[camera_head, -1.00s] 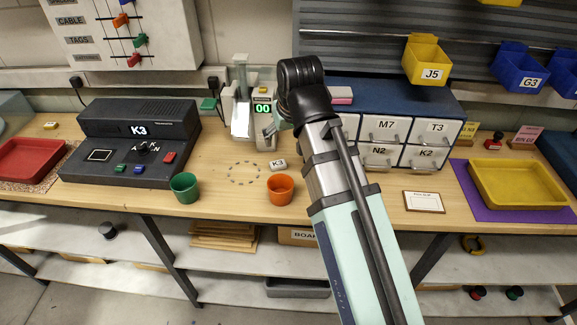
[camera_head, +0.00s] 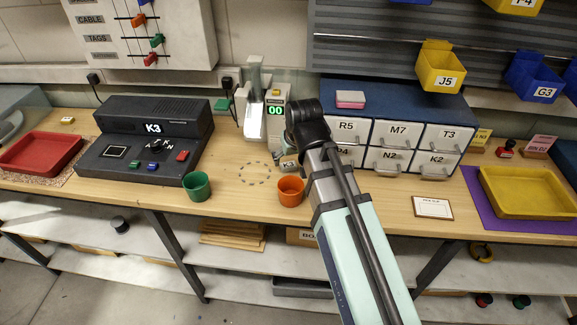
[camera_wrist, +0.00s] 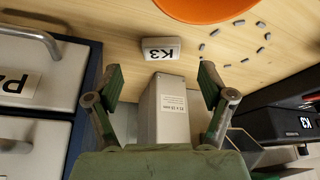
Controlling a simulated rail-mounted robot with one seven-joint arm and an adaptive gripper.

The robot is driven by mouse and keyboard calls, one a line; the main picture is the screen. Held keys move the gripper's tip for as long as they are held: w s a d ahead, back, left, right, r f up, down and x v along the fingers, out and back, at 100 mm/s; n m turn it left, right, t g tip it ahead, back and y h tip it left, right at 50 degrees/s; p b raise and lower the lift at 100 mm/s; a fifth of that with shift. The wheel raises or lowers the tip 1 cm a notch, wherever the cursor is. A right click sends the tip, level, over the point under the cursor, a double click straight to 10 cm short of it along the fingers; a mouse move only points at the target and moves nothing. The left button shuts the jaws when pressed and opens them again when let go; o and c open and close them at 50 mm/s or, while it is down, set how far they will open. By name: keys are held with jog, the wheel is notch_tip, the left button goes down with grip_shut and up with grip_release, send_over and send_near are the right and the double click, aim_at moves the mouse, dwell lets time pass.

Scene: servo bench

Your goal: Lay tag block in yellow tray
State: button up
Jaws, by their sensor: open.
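In the head view the tag block (camera_head: 289,164) is partly hidden by my arm, just behind the orange cup. My gripper (camera_wrist: 155,76) is open and empty in the wrist view, its two fingers apart. The block shows ahead of the fingertips, not between them. The yellow tray (camera_head: 532,207) lies on a purple mat at the right end of the bench; its visible floor is empty.
An orange cup (camera_head: 290,191) stands close by the block, a green cup (camera_head: 197,186) left of it. A drawer cabinet (camera_head: 395,102) is to the right and a scale-like device (camera_head: 275,115) with a green 00 display behind.

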aim_at(289, 165)
jog(key=shift+p+x, duration=0.6)
jog(key=shift+x, duration=1.85)
jog(key=c, duration=1)
jog(key=shift+r, duration=0.15)
